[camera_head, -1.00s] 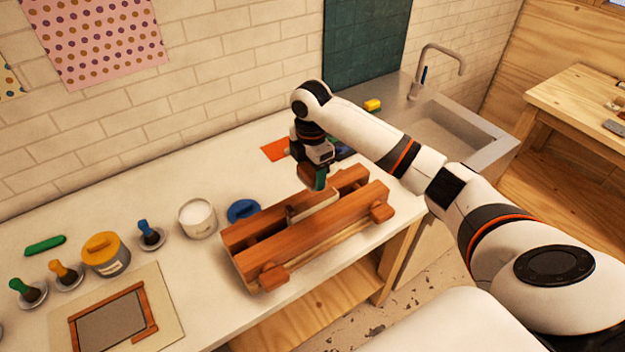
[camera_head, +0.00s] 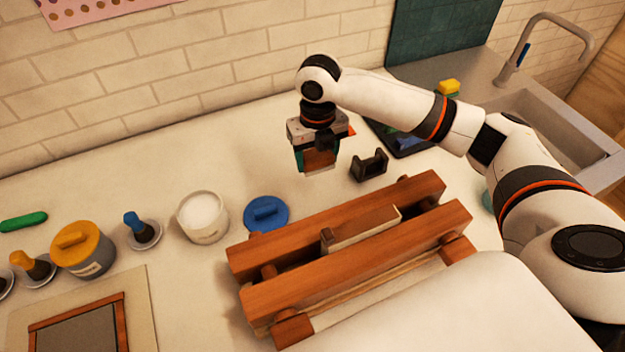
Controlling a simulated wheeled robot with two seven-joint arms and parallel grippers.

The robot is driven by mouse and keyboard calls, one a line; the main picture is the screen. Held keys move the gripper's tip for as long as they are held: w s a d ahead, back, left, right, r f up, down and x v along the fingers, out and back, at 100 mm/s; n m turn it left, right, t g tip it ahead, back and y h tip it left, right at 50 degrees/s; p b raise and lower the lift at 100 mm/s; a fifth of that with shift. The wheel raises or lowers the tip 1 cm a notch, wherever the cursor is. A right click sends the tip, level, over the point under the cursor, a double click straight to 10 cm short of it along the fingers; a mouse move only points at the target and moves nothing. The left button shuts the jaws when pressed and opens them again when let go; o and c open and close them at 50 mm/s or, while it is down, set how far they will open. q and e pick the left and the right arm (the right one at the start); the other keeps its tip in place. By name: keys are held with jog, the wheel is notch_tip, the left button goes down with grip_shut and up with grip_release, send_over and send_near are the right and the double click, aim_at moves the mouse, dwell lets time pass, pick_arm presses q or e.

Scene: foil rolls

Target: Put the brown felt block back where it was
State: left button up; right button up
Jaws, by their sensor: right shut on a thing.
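My right gripper (camera_head: 316,150) points down behind the wooden press, with its jaws shut on the brown felt block (camera_head: 320,160). The block's brown face and pale lower edge show between the fingers; the rest is hidden. I cannot tell how far the block is above the white counter. A small black holder (camera_head: 368,166) with raised ends stands just right of the block, empty and apart from it. My left gripper is not in view.
The wooden press (camera_head: 350,280) stands in front, with a pale-edged piece (camera_head: 361,229) between its beams. A blue lid (camera_head: 266,214), white pot (camera_head: 203,217) and yellow-lidded pot (camera_head: 84,250) stand left. The sink (camera_head: 565,135) is right. The back-left counter is clear.

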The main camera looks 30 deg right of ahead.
jog(key=p, duration=0.1)
send_over(316, 194)
jog(key=f, duration=0.5)
jog(key=shift+s, duration=0.2)
jog(key=shift+f, duration=0.7)
notch_tip(316, 194, down, 3)
jog(key=shift+w+f+p, duration=0.1)
jog(key=shift+f+p, duration=0.05)
jog(key=shift+p, duration=0.4)
jog(key=shift+f, duration=0.15)
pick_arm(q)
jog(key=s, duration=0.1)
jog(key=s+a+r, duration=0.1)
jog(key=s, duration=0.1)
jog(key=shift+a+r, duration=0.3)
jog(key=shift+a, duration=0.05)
pick_arm(e)
jog(key=o, duration=0.9)
jog(key=shift+r, duration=0.25)
jog(key=shift+w+r, duration=0.1)
jog(key=shift+r, duration=0.25)
pick_arm(q)
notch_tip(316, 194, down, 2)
jog(key=b, duration=0.2)
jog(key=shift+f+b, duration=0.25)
jog(key=shift+b, duration=0.05)
pick_arm(e)
notch_tip(316, 194, up, 11)
jog(key=shift+r, duration=0.1)
